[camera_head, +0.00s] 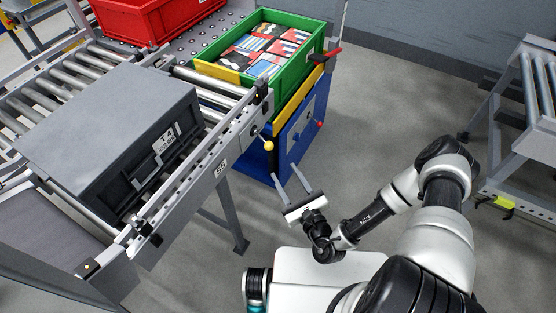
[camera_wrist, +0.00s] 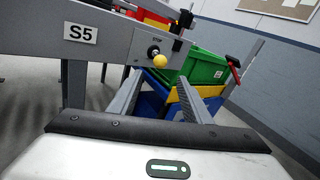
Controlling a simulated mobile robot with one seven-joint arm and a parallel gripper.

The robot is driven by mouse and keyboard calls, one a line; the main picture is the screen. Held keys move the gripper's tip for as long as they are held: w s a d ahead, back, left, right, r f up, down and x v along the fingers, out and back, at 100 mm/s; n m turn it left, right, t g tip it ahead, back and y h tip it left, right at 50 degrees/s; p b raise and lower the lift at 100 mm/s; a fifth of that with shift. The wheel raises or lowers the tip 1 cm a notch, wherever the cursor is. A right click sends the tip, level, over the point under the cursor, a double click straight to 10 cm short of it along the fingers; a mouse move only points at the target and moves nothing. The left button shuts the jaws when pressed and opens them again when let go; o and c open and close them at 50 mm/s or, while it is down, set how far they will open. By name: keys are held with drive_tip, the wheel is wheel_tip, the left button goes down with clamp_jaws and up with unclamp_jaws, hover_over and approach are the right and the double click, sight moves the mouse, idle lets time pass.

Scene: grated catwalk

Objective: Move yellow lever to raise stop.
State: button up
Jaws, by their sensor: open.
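The yellow lever (camera_head: 268,146) has a round yellow knob and sits on the side rail of the roller conveyor, near the S5 label. It also shows in the wrist view (camera_wrist: 159,61), just beyond and between my fingers. My gripper (camera_head: 287,180) is open and empty, with its fingers pointing up toward the lever. The fingertips are apart from the knob in the head view. A yellow bar (camera_head: 222,74) lies across the conveyor end in front of the green crate; I cannot tell whether it is the stop.
A closed dark grey box (camera_head: 110,130) sits on the rollers at left. A green crate (camera_head: 312,50) with packed items stands past the yellow bar, above a blue cabinet (camera_head: 298,140) with a red knob. A red crate (camera_head: 150,20) is behind.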

drive_tip(key=shift+v, duration=2)
drive_tip(key=shift+r, duration=0.1)
